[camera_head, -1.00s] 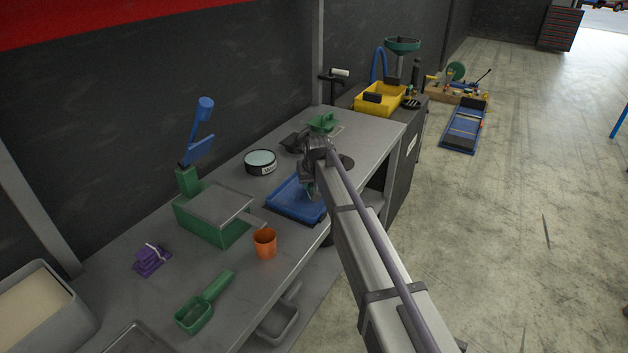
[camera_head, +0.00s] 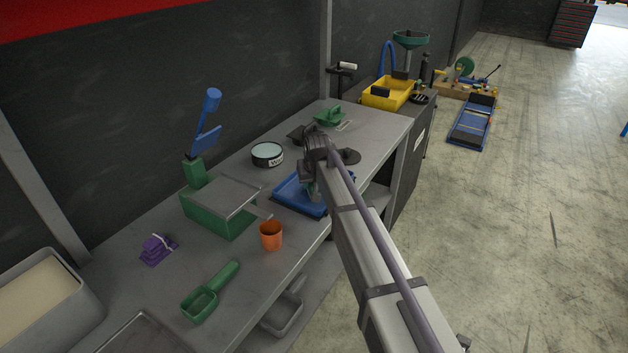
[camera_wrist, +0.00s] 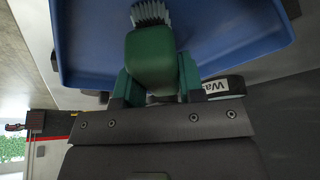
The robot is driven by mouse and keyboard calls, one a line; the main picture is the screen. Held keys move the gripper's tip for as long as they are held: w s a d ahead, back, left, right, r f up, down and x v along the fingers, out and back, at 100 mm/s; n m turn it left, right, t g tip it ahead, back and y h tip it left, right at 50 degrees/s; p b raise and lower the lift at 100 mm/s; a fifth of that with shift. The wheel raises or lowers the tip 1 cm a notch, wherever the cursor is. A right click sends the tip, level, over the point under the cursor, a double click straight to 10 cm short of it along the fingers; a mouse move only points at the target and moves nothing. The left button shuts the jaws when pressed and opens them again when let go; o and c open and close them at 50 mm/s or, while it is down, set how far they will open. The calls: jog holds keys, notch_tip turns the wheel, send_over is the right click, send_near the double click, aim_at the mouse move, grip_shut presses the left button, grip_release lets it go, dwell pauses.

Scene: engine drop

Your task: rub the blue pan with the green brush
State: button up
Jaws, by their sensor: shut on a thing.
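The blue pan (camera_head: 290,194) lies on the grey workbench near its front edge. It fills the upper part of the wrist view (camera_wrist: 220,52). My gripper (camera_wrist: 157,82) is shut on the green brush (camera_wrist: 150,58), whose pale bristles (camera_wrist: 150,13) point away from me over the pan. I cannot tell whether the bristles touch the pan. In the head view my gripper (camera_head: 312,184) is low over the pan, and my arm hides most of the brush and the pan's right part.
A green box with a grey lid (camera_head: 222,205) and an orange cup (camera_head: 271,236) stand left of the pan. A labelled round tin (camera_head: 267,155) is behind it. A green scoop (camera_head: 207,296) and a purple item (camera_head: 157,248) lie farther left on the workbench (camera_head: 120,287).

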jog(key=shift+w+d, duration=0.4)
jog(key=shift+w, duration=0.35)
jog(key=shift+w+d, duration=0.45)
jog(key=shift+w, duration=0.25)
jog(key=shift+w+d, duration=0.4)
jog(key=shift+w, duration=0.35)
jog(key=shift+s+a+r, duration=0.15)
jog(key=shift+s+a, duration=0.3)
jog(key=shift+s, duration=0.3)
jog(key=shift+s+a+f, duration=0.1)
jog(key=shift+s+a, duration=0.3)
jog(key=shift+s, duration=0.35)
jog(key=shift+s+a+f, duration=0.1)
jog(key=shift+s+a, duration=0.3)
jog(key=shift+s, duration=0.35)
